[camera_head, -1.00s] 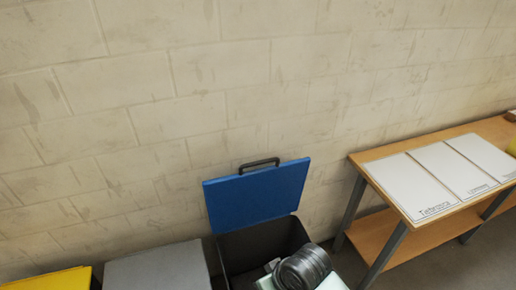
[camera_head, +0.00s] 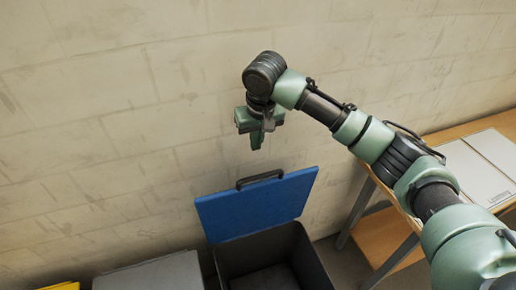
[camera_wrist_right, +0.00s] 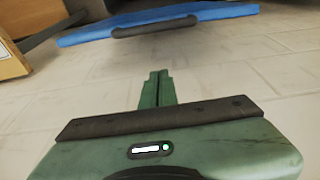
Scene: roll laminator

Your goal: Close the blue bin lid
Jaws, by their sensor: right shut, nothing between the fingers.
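The blue bin lid (camera_head: 257,206) stands raised at the back of a dark open bin (camera_head: 270,262), leaning near the wall. It has a black handle (camera_head: 260,179) on its top edge. My right gripper (camera_head: 256,141) is shut and empty, pointing down above the lid's handle and apart from it. In the right wrist view the shut fingers (camera_wrist_right: 157,88) point toward the lid's edge (camera_wrist_right: 215,14) and handle (camera_wrist_right: 155,27), with a gap between. The bin's inside looks empty. My left gripper is not in view.
A grey bin lid (camera_head: 152,273) is left of the open bin, and a yellow one (camera_head: 62,286) is further left. A wooden table (camera_head: 470,130) with white panels (camera_head: 490,150) stands at the right. The block wall (camera_head: 130,120) is close behind the lid.

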